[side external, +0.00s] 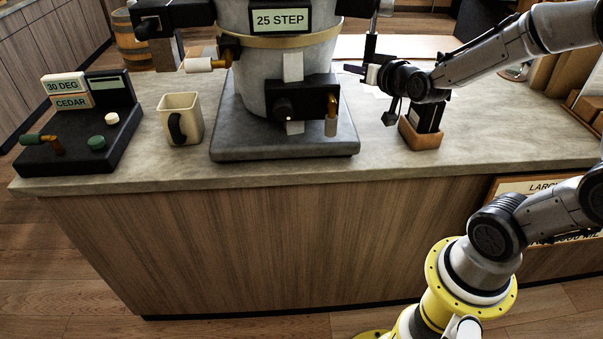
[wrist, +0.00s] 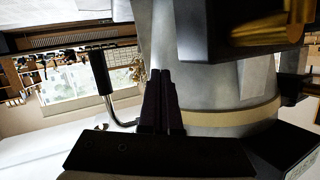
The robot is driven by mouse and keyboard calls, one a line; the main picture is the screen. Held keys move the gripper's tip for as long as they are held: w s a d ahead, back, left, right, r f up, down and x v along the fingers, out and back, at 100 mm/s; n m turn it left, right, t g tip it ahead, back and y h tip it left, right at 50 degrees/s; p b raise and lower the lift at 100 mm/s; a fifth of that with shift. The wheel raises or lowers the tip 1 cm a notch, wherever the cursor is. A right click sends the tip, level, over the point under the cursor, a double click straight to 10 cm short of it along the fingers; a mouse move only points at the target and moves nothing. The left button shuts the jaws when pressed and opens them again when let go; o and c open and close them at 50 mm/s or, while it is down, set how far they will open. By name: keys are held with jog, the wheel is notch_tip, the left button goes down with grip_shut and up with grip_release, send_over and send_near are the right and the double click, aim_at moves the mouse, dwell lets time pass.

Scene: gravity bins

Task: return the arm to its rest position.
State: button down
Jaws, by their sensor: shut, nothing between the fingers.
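My gripper (side external: 364,71) is at the right side of the big grey vessel (side external: 240,75), above the counter, pointing left. In the wrist view its dark fingers (wrist: 163,88) are together and empty, in front of the vessel's pale wall and tan band (wrist: 232,117). I cannot tell in the side view whether the fingers touch the vessel.
The vessel stands on a dark base slab (side external: 285,150). A cream mug (side external: 182,118) and a black control box (side external: 85,135) stand to its left. A small wood-based holder (side external: 420,135) is below my wrist. The front counter edge is clear.

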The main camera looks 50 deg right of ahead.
jog(key=s+a+r+n+g+y, duration=0.2)
jog(key=s+a+y, duration=0.1)
jog(key=a, duration=0.3)
jog(key=s+a+f+n+g+y, duration=0.1)
jog(key=s+a+f+n+g, duration=0.1)
jog(key=s, duration=0.8)
jog(key=s+a+f+n+g+y, duration=0.1)
jog(key=s+a+n+g, duration=0.2)
jog(key=s+a, duration=0.3)
jog(key=s+g, duration=0.1)
jog(key=s, duration=0.3)
jog(key=shift+s+a+f+y, duration=0.35)
jog(key=shift+y, duration=0.05)
